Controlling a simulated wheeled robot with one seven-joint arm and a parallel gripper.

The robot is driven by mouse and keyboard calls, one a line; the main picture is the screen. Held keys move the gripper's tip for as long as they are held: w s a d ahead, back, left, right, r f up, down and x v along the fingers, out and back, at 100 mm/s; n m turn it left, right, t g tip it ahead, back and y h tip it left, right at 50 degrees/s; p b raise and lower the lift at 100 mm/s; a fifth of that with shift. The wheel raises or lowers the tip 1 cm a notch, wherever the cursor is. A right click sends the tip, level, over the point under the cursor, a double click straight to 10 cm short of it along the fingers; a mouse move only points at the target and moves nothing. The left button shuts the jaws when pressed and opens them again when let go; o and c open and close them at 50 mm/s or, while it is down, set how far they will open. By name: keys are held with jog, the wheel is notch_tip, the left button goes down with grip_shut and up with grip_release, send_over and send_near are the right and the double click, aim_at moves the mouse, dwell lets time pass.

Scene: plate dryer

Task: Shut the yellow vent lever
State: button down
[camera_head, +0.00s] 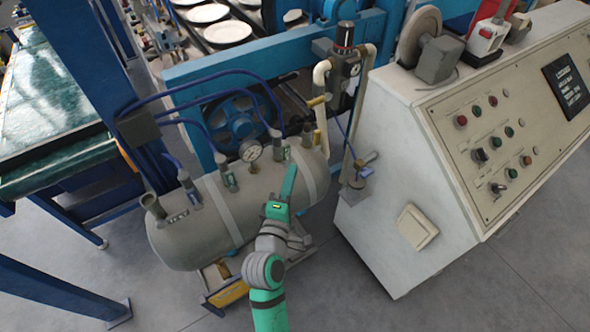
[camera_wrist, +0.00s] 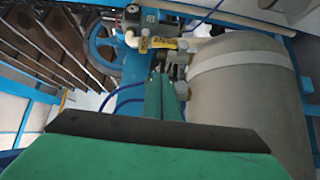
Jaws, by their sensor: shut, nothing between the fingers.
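A small yellow lever (camera_head: 318,101) sits on the cream pipe behind the right end of the grey tank (camera_head: 205,215). In the wrist view a yellow lever (camera_wrist: 163,43) lies about level across the pipe fitting, above my fingertips. My green gripper (camera_head: 289,180) reaches over the front of the tank, below and left of the lever in the head view. It is shut and empty, and its fingers (camera_wrist: 160,82) point towards the fittings. I see a gap in the picture between fingertips and lever. Whether the fingertips touch a tank fitting I cannot tell.
A pressure gauge (camera_head: 251,150) and several valve stubs stand on top of the tank. Blue hoses (camera_head: 215,78) arch behind it. A grey control console (camera_head: 400,170) stands close on the right. The floor (camera_head: 330,285) between tank and console is clear.

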send_near(317, 141)
jog(key=w+a+r, duration=0.1)
jog(key=w+a, duration=0.2)
jog(key=a, duration=0.1)
jog(key=shift+w+d, duration=1.55)
jog(key=shift+d, duration=0.15)
